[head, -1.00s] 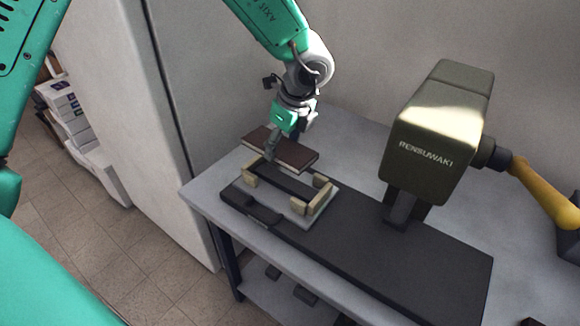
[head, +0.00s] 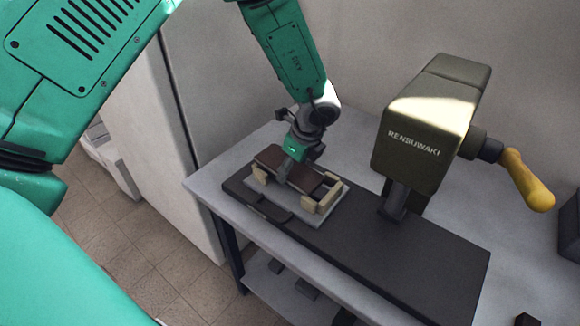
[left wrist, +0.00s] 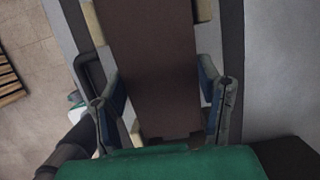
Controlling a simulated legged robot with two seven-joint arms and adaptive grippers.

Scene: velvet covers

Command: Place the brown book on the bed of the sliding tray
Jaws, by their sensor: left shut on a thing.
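The brown book (head: 310,182) lies flat within the pale corner blocks of the sliding tray (head: 336,203), over its bed; the head view does not show clearly whether it touches the bed. My left gripper (head: 288,172) is shut on the book from above. In the left wrist view the book (left wrist: 155,65) runs between the two fingers of my left gripper (left wrist: 165,108), and pale blocks show beside it. My right gripper is not in view.
The tray sits on the left end of a dark base plate (head: 415,265) on a grey table (head: 215,192). A dark green press head (head: 425,130) with a yellow handle (head: 525,180) stands to the right. A pale cabinet (head: 150,140) is at the left.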

